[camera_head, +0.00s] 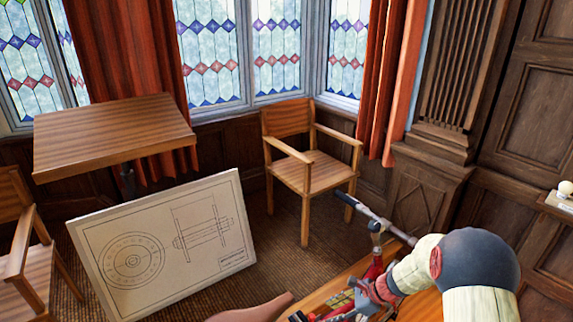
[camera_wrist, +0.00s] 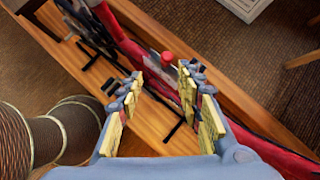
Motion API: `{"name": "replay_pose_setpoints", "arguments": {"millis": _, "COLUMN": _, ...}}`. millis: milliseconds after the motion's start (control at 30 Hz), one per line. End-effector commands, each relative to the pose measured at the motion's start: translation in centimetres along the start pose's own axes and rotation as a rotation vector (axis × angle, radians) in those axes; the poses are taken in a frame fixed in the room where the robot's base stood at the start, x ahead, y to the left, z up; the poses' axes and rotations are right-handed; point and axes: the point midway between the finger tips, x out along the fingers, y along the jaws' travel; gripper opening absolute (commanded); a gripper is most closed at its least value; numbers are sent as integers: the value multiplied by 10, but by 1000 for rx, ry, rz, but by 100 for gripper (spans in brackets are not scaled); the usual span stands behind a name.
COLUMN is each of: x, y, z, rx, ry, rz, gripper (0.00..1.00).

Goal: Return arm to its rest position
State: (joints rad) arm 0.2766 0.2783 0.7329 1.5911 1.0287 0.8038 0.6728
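My arm comes in from the lower right of the head view, with a dark rounded joint and pale segments. My gripper (camera_head: 364,296) is low over the wooden surface (camera_head: 412,306). In the wrist view my gripper (camera_wrist: 160,80) has its two yellow-padded fingers spread apart, with nothing held between them. Beyond the fingertips is a red cylindrical knob (camera_wrist: 167,59), part of a long red and black object (camera_wrist: 128,42) lying along the wooden surface. I cannot tell whether the fingers touch this object.
A tilted drawing board (camera_head: 205,270) with a technical drawing leans at the left. A wooden desk (camera_head: 110,135), an armchair (camera_head: 325,172) and another chair (camera_head: 25,270) stand around it. A grey rod (camera_head: 362,208) rises near my arm. A ribbed brown object (camera_wrist: 45,140) is left of my gripper.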

Motion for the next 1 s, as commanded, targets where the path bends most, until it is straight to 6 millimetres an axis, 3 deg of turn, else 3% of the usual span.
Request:
{"name": "replay_pose_setpoints", "arguments": {"millis": 100, "x": 2, "y": 44, "z": -12, "rx": -159, "ry": 28, "rz": 103, "gripper": 36}}
{"name": "replay_pose_setpoints", "arguments": {"millis": 200, "x": -19, "y": 73, "z": -8, "rx": -347, "ry": 56, "rz": 174, "gripper": 36}}
{"name": "replay_pose_setpoints", "arguments": {"millis": 700, "x": -147, "y": 173, "z": 34, "rx": -1233, "ry": 271, "rz": 391, "gripper": 36}}
{"name": "replay_pose_setpoints", "arguments": {"millis": 1000, "x": -211, "y": 225, "z": 50, "rx": -1623, "ry": 494, "rz": 428, "gripper": 36}}
